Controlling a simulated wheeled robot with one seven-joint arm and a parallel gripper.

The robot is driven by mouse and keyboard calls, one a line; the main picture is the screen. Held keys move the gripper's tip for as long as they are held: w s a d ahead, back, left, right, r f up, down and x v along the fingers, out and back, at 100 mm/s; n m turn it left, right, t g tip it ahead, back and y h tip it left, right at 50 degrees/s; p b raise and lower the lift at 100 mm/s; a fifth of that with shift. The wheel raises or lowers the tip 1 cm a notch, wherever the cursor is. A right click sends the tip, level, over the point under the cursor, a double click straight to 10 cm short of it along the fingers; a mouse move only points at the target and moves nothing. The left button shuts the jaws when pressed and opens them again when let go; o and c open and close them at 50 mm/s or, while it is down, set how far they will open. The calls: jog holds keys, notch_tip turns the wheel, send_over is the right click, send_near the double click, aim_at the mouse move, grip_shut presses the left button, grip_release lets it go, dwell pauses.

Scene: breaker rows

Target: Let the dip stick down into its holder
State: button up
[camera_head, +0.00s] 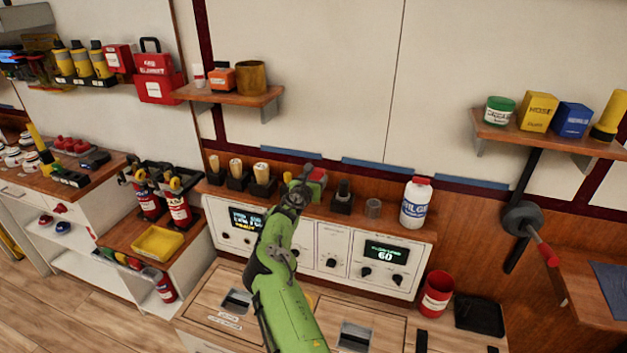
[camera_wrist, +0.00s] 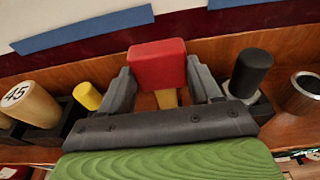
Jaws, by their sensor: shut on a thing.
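My gripper (camera_wrist: 160,85) is shut on a red block-shaped handle, which I take to be the dip stick (camera_wrist: 157,63). A short tan piece shows under the red handle between the fingers. In the head view my gripper (camera_head: 306,174) is over the back shelf of the white console, with some red of the dip stick (camera_head: 319,174) beside it. The holder under the dip stick is hidden by my gripper, so I cannot tell whether the stick's lower end is inside it.
A yellow peg (camera_wrist: 88,95) and a wooden handle marked 45 (camera_wrist: 30,103) stand close on the left. A black knob in a dark block (camera_wrist: 250,72) and a metal-rimmed cup (camera_wrist: 303,92) stand close on the right. A white bottle (camera_head: 415,204) is further right.

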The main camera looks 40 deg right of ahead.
aim_at(313, 205)
jog(key=shift+f+b, duration=3.15)
jog(key=shift+f, duration=0.7)
jog(key=o, duration=1.6)
jog(key=shift+c, duration=0.2)
jog(key=p+v, duration=0.3)
jog(key=v, duration=1.3)
jog(key=shift+p, duration=0.4)
jog(key=shift+d, duration=0.1)
